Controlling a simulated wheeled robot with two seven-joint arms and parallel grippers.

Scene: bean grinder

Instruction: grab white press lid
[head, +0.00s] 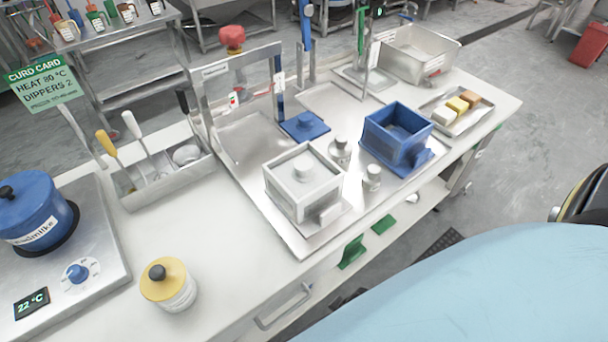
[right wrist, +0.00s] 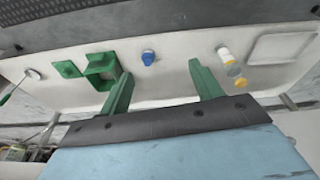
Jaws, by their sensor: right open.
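A square white press box (head: 300,198) stands on the steel tray in the head view. The white press lid (head: 304,170) with its round knob sits at the top of this box; how deep it sits is unclear. No gripper is near it. My right gripper (right wrist: 163,88) shows only in the right wrist view, with its two green fingers wide apart and nothing between them. The white lid does not show in that view. My left gripper is not in view.
The steel tray (head: 240,150) also holds a blue lid (head: 305,126), a blue box (head: 396,136) and small metal weights (head: 372,176). A yellow-lidded jar (head: 169,284) and blue pot (head: 33,208) stand left. A green box (right wrist: 103,70) is on a lower shelf.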

